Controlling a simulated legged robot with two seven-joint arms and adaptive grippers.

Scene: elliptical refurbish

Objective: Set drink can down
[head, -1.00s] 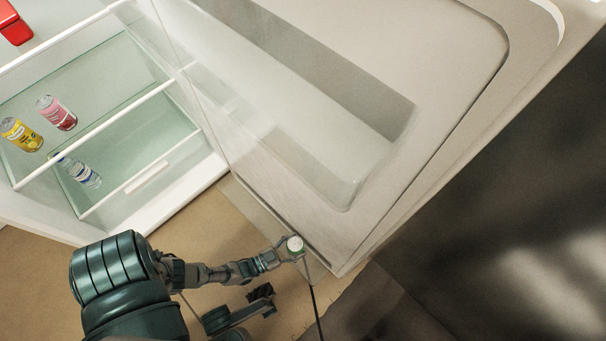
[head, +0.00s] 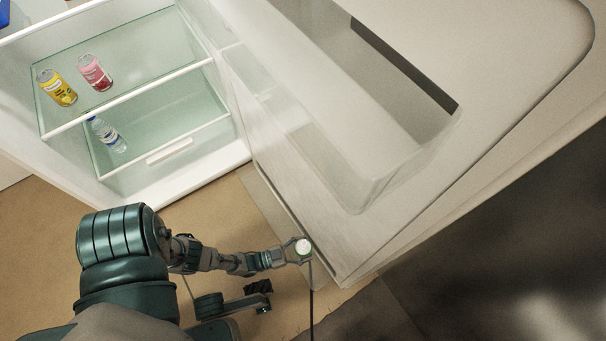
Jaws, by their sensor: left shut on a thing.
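My left gripper (head: 303,256) is shut on a small drink can (head: 303,246), seen from above with a pale top and a bit of green at its side. It holds the can low in front of the open fridge door, near the door's lower edge. The gripper partly hides the can's body. A yellow can (head: 58,88) and a pink can (head: 95,73) stand on the upper glass shelf (head: 140,60) in the fridge. My right gripper is not in view.
A water bottle (head: 106,135) is in the compartment below the shelf. The fridge door (head: 420,215), with clear bins (head: 370,190), stands open across the right. The shelf right of the pink can is clear. Brown floor (head: 215,215) lies in front.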

